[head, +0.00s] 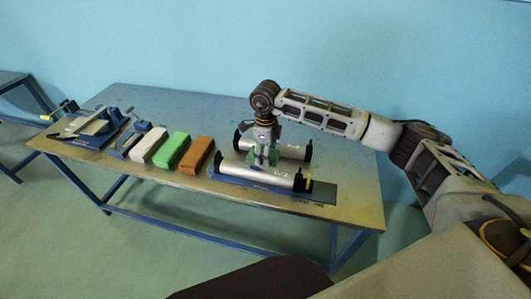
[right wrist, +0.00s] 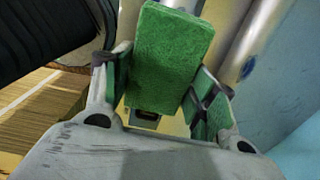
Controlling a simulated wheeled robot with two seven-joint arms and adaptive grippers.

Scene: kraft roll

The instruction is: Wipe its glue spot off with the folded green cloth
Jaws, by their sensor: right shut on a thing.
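My right gripper (head: 264,160) is shut on the folded green cloth (right wrist: 172,45), pointing down over the table at the two silver rollers. In the right wrist view the cloth stands between the fingers (right wrist: 163,80), with silver cylinders behind it. In the head view only bits of green (head: 252,157) show beside the fingers. The front roller (head: 250,172) has black ends and lies on a dark blue base. The back roller (head: 290,150) is partly hidden by my gripper. I cannot make out a glue spot, nor whether the cloth touches a roller. My left gripper is not in view.
White (head: 148,145), green (head: 172,150) and orange-brown (head: 197,155) blocks stand in a row left of the rollers. A blue clamp-like device (head: 95,130) is at the table's left end. The table (head: 190,105) is clear at the back. A blue wall stands behind.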

